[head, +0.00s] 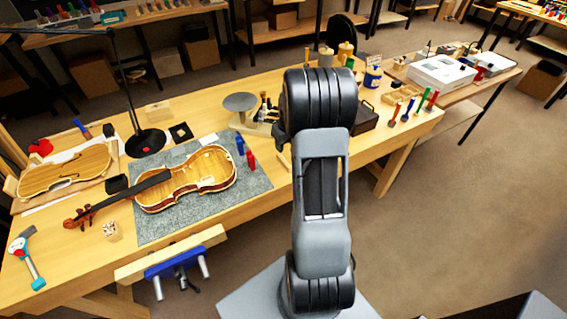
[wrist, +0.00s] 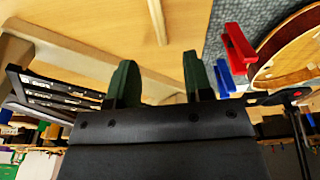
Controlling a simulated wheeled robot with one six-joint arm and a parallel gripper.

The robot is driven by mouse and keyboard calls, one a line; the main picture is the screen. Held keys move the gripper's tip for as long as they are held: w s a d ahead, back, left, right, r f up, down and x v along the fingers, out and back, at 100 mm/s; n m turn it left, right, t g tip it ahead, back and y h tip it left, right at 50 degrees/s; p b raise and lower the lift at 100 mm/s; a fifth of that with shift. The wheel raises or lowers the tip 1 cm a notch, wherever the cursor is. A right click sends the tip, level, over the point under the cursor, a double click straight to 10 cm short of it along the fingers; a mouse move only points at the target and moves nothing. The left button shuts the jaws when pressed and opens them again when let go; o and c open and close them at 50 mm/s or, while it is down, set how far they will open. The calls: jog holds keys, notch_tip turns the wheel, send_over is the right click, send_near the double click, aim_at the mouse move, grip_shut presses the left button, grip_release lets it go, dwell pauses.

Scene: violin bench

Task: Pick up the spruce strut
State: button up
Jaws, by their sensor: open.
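The spruce strut seems to be the thin pale strip (wrist: 156,20) on the bench top in the wrist view, running up out of the picture. In the head view, a short pale strip (head: 283,162) shows beside my arm, partly hidden by it. My gripper (wrist: 158,78) is open, with two dark green fingers spread apart. The strip lies beyond the fingertips, roughly in line with the gap between them, and nothing is seen held. In the head view my arm hides the gripper.
A red clamp (wrist: 238,47) and a blue clamp (wrist: 224,76) stand right of the fingers, near the violin body (head: 186,180) on its grey mat (head: 255,187). A round-topped stand (head: 240,102) is behind. A dark box (head: 362,119) and colourful-handled tools (head: 410,108) are to the right.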

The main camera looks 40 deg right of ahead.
aim_at(284, 160)
jog(key=f, duration=0.3)
jog(key=w+f, duration=0.1)
jog(key=f, duration=0.1)
jog(key=shift+f, duration=0.35)
jog(key=shift+w+d+f+p, duration=0.1)
jog(key=shift+f+p, duration=0.15)
jog(key=shift+f, duration=0.6)
jog(key=shift+w+f+p, duration=0.15)
jog(key=shift+f+p, duration=0.15)
jog(key=shift+f, duration=0.55)
jog(key=shift+w+d+f+p, duration=0.1)
jog(key=shift+f+p, duration=0.15)
jog(key=shift+f, duration=0.6)
grip_shut()
